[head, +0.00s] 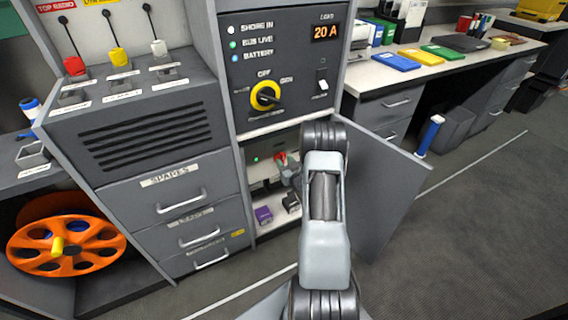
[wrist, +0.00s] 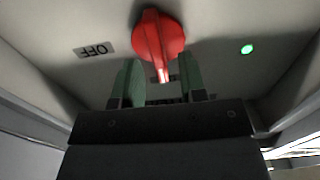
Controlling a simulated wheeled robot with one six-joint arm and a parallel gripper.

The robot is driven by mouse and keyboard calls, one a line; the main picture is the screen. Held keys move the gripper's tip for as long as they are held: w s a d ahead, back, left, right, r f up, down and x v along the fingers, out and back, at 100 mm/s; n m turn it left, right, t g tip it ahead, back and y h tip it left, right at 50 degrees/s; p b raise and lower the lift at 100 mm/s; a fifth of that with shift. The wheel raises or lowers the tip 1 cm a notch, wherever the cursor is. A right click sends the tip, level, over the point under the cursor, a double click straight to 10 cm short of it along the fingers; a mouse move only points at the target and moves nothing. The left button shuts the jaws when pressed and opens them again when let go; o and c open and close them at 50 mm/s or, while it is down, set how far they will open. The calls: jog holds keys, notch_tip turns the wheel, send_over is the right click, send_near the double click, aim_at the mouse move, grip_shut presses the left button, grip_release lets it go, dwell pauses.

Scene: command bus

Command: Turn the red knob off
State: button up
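The red knob (wrist: 157,38) is on a pale panel, just beyond my fingertips in the wrist view. Its raised grip runs nearly up and down in that picture, with a white mark at the lower end. An upside-down OFF label (wrist: 96,50) is to its left. My gripper (wrist: 160,80) is open, with its two green-padded fingers apart and the knob's lower end showing between them. I cannot tell whether they touch it. In the head view the knob (head: 280,157) is small inside the open cabinet bay, and my gripper (head: 290,172) reaches in there, partly hidden by my arm.
A lit green lamp (wrist: 247,49) is on the panel right of the knob. The bay's open grey door (head: 385,190) stands right of my arm. A purple block (head: 264,215) sits on the bay floor. A yellow-ringed black selector (head: 265,95) is on the panel above.

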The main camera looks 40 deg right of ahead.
jog(key=shift+w, duration=0.5)
jog(key=shift+c, duration=0.3)
grip_shut()
